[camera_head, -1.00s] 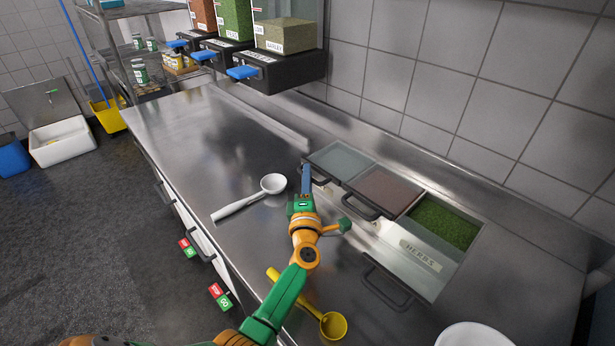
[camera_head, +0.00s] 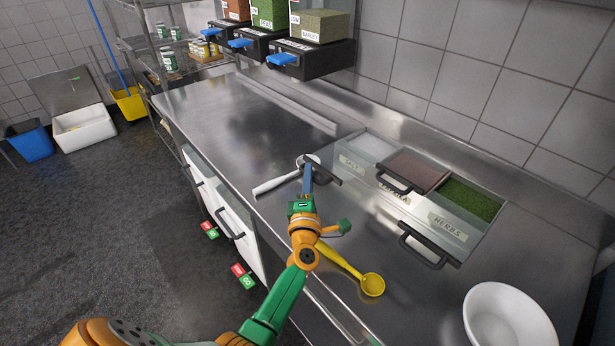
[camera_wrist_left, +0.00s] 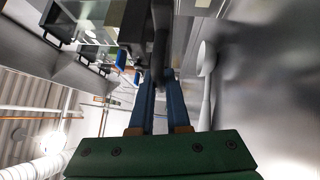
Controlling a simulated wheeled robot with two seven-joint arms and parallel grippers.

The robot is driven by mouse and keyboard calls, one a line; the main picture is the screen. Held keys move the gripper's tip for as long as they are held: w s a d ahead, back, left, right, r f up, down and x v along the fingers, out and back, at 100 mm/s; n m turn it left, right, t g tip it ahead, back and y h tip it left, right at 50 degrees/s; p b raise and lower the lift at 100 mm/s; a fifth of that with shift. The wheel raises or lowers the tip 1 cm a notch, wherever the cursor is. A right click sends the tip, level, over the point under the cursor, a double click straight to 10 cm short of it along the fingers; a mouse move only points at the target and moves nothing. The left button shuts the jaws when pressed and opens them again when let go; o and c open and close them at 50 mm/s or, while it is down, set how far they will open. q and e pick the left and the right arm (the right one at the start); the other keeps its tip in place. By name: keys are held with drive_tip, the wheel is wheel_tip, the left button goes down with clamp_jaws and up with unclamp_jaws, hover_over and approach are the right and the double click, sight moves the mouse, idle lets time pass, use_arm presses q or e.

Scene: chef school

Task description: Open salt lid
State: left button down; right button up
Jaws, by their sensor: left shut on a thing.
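The salt compartment (camera_head: 371,147) at the back left of the counter's inset row shows white salt. The salt lid's black handle (camera_head: 325,175) stands out in front of it, towards the counter's front edge. My left gripper (camera_head: 308,180) is shut on this handle. In the left wrist view, the dark handle (camera_wrist_left: 162,35) lies between my blue fingers (camera_wrist_left: 156,85). The lid's clear panel is hard to make out. My right gripper is not in view.
The paprika lid's handle (camera_head: 400,178) and the herbs lid's handle (camera_head: 431,246) lie to the right. A white spoon (camera_head: 275,184) lies partly behind my gripper. A yellow spoon (camera_head: 371,284) and white bowl (camera_head: 508,320) are nearer. The counter's left (camera_head: 235,120) is clear.

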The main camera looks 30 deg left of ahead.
use_arm(q)
drive_tip(key=c, duration=0.9)
unclamp_jaws()
drive_tip(key=shift+s+d+f, duration=0.15)
drive_tip(key=shift+s+d, duration=0.05)
drive_tip(key=shift+s, duration=0.15)
drive_tip(key=v, duration=0.6)
drive_tip(key=shift+s+d, duration=0.1)
drive_tip(key=shift+s, duration=0.15)
drive_tip(key=shift+w, duration=0.1)
